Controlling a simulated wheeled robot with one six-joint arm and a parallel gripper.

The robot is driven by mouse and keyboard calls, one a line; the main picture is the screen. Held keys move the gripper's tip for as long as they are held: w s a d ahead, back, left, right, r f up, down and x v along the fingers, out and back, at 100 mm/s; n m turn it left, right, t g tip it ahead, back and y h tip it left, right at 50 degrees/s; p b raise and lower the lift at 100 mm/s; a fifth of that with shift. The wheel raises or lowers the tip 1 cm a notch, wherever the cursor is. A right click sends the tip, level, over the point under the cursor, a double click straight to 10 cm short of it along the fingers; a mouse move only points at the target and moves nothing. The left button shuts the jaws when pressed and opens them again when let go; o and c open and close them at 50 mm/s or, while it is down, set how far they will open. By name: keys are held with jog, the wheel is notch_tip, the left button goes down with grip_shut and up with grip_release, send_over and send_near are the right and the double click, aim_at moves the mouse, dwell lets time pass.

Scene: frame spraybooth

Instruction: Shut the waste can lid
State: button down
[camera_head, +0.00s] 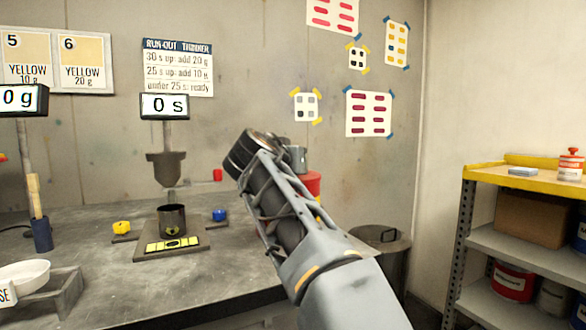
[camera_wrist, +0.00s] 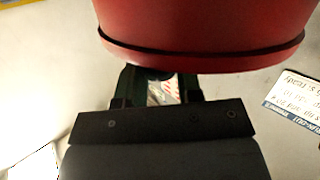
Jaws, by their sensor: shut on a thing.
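A large red rounded body with a dark band near its rim (camera_wrist: 205,30) fills the top of the wrist view, right in front of my gripper (camera_wrist: 160,88). It looks like the waste can, but I cannot tell its lid's angle. My fingertips cannot be made out there.
A grey bin (camera_head: 385,242) stands on the floor right of the bench. A yellow-topped shelf (camera_head: 535,175) is at the right.

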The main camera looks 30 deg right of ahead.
jog(key=shift+f, duration=0.5)
jog(key=c, duration=0.8)
grip_release()
jog(key=shift+s, duration=0.1)
jog(key=shift+s+a+r, duration=0.1)
jog(key=shift+s+a, duration=0.1)
jog(key=shift+a, duration=0.2)
jog(key=r+p+v, duration=0.1)
jog(key=v, duration=1.2)
jog(key=shift+s+d+p, duration=0.2)
jog(key=shift+s+p, duration=0.05)
jog(key=shift+p, duration=0.1)
